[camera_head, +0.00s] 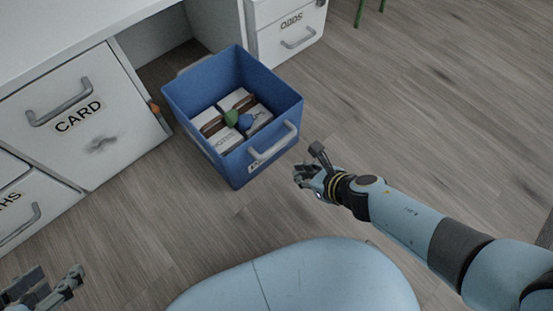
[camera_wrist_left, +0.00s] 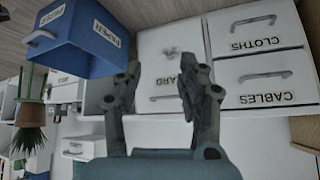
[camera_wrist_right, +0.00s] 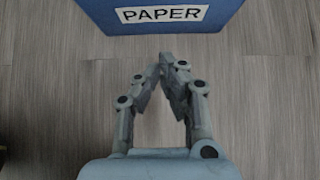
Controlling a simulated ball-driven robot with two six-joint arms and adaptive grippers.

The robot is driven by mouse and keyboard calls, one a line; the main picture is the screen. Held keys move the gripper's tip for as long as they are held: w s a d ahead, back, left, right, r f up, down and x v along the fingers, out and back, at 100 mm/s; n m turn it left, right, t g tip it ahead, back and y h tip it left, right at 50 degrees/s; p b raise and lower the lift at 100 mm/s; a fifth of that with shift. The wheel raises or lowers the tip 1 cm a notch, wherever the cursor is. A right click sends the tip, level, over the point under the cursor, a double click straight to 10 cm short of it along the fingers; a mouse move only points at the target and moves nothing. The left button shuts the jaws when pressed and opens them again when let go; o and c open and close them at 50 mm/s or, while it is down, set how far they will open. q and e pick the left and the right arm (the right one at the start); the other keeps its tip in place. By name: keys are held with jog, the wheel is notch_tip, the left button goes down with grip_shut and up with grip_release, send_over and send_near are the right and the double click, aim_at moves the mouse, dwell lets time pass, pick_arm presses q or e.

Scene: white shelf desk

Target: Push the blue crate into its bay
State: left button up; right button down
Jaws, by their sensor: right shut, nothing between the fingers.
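The blue crate (camera_head: 265,82) stands on the floor in front of the open bay (camera_head: 160,58), turned at an angle, its far end near the opening. It holds white boxes and small green and blue items, and has a pale handle on the near side. Its PAPER side fills the top of the right wrist view (camera_wrist_right: 215,20). My right gripper (camera_head: 301,178) is shut and empty, just off the crate's near side, apart from it. My left gripper (camera_head: 60,280) is open and empty at the lower left. The left wrist view also shows the crate (camera_wrist_left: 85,50).
The CARD drawer (camera_head: 110,145) flanks the bay on the left, with a small orange piece (camera_head: 154,107) on its edge. The ODDS drawer (camera_head: 290,42) is on the right. Open wooden floor (camera_head: 430,90) lies to the right. A potted plant (camera_wrist_left: 30,115) shows in the left wrist view.

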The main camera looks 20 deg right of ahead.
pick_arm(q)
jog(key=w+r+t+b, duration=0.1)
jog(key=t, duration=0.1)
jog(key=w+d+r+t+b, duration=0.1)
jog(key=t+b, duration=0.1)
jog(key=t, duration=0.1)
jog(key=w+r+t+b, duration=0.1)
jog(key=w+t, duration=0.1)
jog(key=t, duration=0.1)
jog(key=shift+d+r+m+h, duration=0.15)
jog(key=shift+d+m+h, duration=0.05)
jog(key=shift+m+h, duration=0.2)
pick_arm(e)
jog(key=w+a+f, duration=0.3)
jog(key=w+f, duration=0.2)
jog(key=w, duration=0.4)
jog(key=shift+f, duration=0.35)
pick_arm(q)
jog(key=shift+w+a, duration=0.1)
